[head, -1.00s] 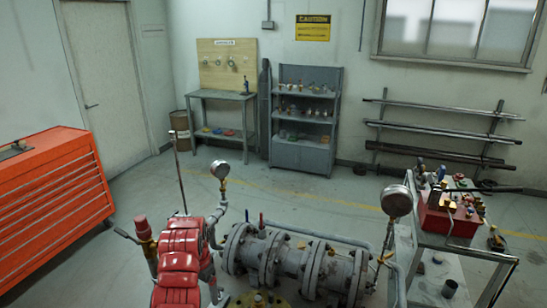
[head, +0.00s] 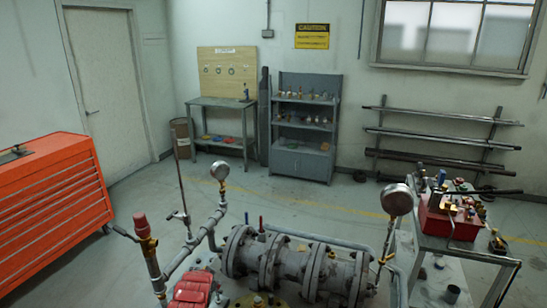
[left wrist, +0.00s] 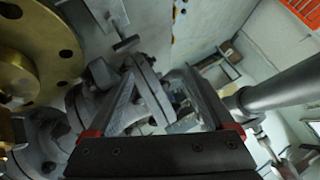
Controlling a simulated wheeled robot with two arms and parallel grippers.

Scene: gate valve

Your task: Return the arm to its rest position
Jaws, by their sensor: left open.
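My left gripper (left wrist: 160,82) shows in the left wrist view with its two fingers spread apart and nothing between them. Flanged grey pipework lies behind the fingers; I cannot tell the exact distance to it. A round brass-coloured disc with holes (left wrist: 68,54) is at the upper left of that view, apart from the fingers. The gripper itself cannot be made out there. My right gripper is in neither view.
Two pressure gauges (head: 219,171) (head: 397,200) stand up from the pipework. An orange tool chest (head: 55,205) is at the left. A cart (head: 465,244) with a red toolbox (head: 450,222) is at the right. The floor behind the pipework is clear.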

